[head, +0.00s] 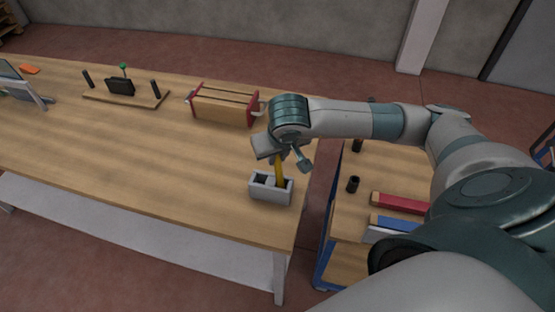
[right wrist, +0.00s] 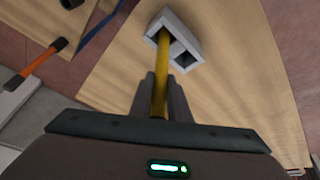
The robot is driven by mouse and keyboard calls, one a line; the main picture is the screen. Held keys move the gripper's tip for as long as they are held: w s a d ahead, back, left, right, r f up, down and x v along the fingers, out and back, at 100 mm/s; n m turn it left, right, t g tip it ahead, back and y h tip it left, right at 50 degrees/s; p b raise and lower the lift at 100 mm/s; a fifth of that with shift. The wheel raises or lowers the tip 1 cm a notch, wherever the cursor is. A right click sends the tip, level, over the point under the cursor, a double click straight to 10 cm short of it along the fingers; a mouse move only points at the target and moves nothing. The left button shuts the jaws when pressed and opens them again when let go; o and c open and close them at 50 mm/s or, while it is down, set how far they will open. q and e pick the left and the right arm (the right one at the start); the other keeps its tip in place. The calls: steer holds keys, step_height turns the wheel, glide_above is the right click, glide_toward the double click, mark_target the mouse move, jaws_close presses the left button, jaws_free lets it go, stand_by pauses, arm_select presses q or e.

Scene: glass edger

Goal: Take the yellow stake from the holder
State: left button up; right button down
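The yellow stake (head: 279,170) stands in the right compartment of the grey two-compartment holder (head: 257,190) near the table's front right corner. Its lower end is hidden inside the holder. In the right wrist view the stake (right wrist: 160,75) runs from the holder (right wrist: 190,43) back between my fingers. My right gripper (head: 278,156) is above the holder, around the stake's upper part. In the right wrist view both fingers of this gripper (right wrist: 160,92) lie close against the stake's sides, with no clear gap. The holder's other compartment looks empty. My left gripper is not in view.
A red-ended wooden rack (head: 222,108) stands behind the holder. A board with black posts (head: 125,96) is farther left. To the right, a blue-framed cart (head: 342,222) holds black cylinders (head: 353,184) and red and blue bars (head: 400,203). The table's left middle is clear.

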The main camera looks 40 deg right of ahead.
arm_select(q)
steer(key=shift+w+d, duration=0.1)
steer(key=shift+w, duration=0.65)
arm_select(e)
steer(key=shift+r, duration=0.1)
steer(key=shift+r, duration=0.1)
